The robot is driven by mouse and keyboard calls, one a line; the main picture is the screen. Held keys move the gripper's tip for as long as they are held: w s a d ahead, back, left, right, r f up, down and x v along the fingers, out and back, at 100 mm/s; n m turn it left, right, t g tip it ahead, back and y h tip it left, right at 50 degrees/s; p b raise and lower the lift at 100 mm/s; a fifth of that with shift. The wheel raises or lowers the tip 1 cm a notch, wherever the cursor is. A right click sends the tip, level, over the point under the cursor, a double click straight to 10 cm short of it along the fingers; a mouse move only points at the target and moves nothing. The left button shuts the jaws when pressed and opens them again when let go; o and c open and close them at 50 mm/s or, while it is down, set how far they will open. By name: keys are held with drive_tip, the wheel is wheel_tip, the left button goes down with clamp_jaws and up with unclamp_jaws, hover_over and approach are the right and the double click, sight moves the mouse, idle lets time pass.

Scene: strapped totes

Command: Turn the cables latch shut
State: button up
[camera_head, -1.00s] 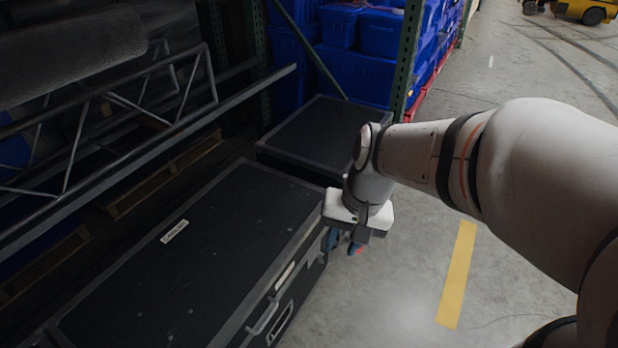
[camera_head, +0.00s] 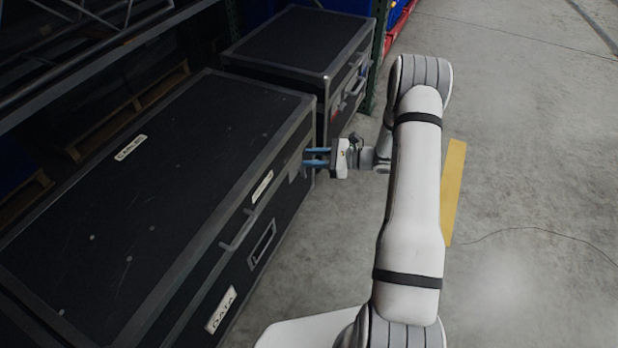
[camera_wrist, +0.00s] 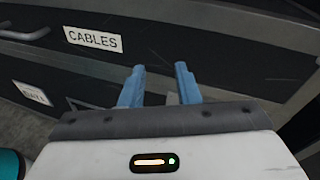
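The large black case (camera_head: 175,165) stands at left in the head view, with a white CABLES label (camera_wrist: 93,39) readable in the wrist view. The label also shows on the case's front in the head view (camera_head: 262,187). My gripper (camera_head: 306,157) is at the right end of that front, right of the label, its two blue fingers pointing at the case. In the wrist view my gripper (camera_wrist: 160,72) has its fingers apart, with a gap between them. A small grey piece (camera_wrist: 172,99), perhaps the latch, shows low between them. I cannot tell its turn or whether the fingers touch it.
A pull handle (camera_head: 239,234) and a lower label reading DATA (camera_head: 220,310) are on the same front. A second black case (camera_head: 300,42) stands behind, close to my gripper. A green rack post (camera_head: 378,55) rises beyond it. Grey floor (camera_head: 530,170) is open at right.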

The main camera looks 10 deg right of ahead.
sight(304, 168)
drive_tip(key=w+d+f+m+t+b, duration=0.1)
drive_tip(key=d+f+m+t, duration=0.1)
drive_tip(key=f, duration=0.4)
drive_tip(key=w+d+f+m+t+b, duration=0.1)
drive_tip(key=d+f+m+t+b, duration=0.15)
drive_tip(key=f, duration=0.35)
drive_tip(key=shift+h, duration=0.4)
drive_tip(key=x, duration=0.7)
drive_tip(key=shift+w+a+r+b, duration=0.15)
drive_tip(key=shift+w+r+b, duration=0.05)
drive_tip(key=shift+w+b, duration=0.25)
drive_tip(key=shift+c, duration=0.6)
clamp_jaws()
